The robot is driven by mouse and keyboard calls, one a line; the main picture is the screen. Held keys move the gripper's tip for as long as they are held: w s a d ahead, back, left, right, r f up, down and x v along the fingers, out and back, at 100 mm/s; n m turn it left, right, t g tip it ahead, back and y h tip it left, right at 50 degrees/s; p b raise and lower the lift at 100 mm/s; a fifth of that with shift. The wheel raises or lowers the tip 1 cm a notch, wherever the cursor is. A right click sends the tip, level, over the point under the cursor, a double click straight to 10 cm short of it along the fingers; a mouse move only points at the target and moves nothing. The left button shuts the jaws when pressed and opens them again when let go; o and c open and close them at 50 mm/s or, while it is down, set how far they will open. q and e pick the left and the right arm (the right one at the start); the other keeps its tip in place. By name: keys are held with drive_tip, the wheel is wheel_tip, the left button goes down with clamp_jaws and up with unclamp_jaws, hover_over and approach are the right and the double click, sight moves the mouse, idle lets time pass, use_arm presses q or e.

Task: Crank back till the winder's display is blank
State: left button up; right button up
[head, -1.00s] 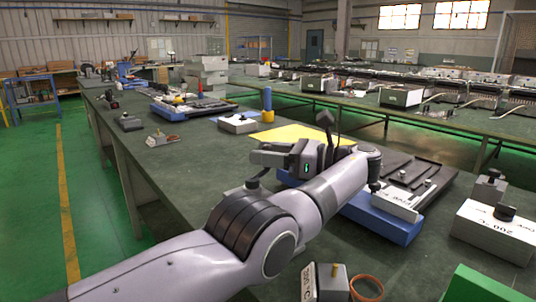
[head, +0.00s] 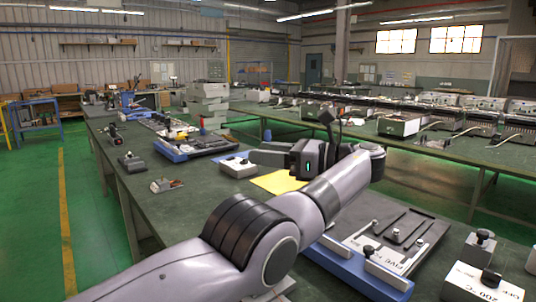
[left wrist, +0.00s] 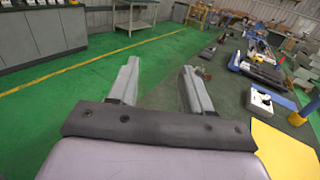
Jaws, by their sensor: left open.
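My left gripper (head: 255,156) is open and empty above the long green-topped bench (head: 215,210), beside a yellow sheet. In the left wrist view its two pale fingers (left wrist: 159,68) stand well apart, with green floor and the bench edge beyond. I cannot pick out the winder, its crank or a lit display for certain. A small device with a red and black part (head: 112,132) stands at the bench's left edge, too small to identify. My right gripper is not in view.
Green floor (head: 35,210) is free at left.

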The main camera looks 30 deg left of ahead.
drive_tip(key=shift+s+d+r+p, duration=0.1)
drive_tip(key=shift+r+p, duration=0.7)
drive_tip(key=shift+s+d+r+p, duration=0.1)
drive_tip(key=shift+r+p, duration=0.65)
drive_tip(key=shift+p, duration=0.05)
